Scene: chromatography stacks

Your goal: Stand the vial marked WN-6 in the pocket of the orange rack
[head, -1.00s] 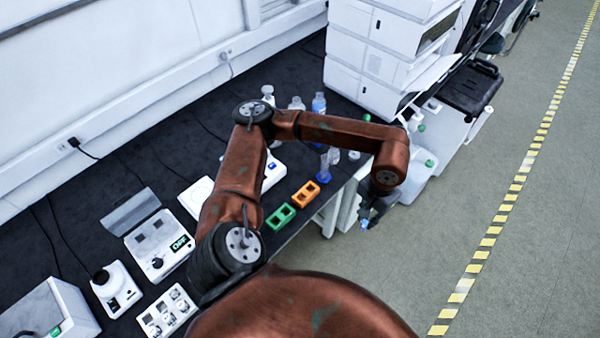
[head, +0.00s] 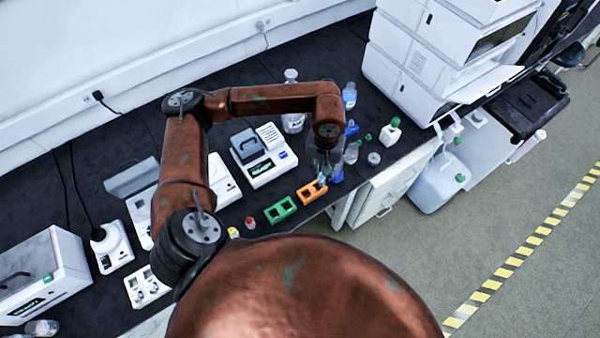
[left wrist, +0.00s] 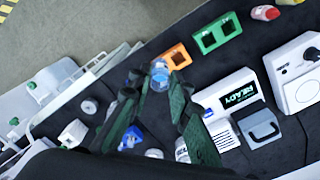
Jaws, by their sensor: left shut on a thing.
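The orange rack (head: 307,200) stands on the dark bench near its front edge. It also shows in the left wrist view (left wrist: 187,56), with a dark pocket opening facing up. My left gripper (head: 323,174) is shut on a small vial with a blue cap (left wrist: 160,70), held between the fingertips (left wrist: 158,82) close beside the orange rack. The vial's marking cannot be read, so I cannot confirm it is WN-6. Whether its bottom touches anything is hidden. My right gripper is not in view.
A green rack (head: 280,209) stands left of the orange one, with red-capped (head: 249,222) and yellow-capped (head: 233,232) vials beyond it. A white instrument (head: 268,168) stands behind. Bottles, including a green-capped one (head: 390,134), crowd the right. The bench edge is close in front.

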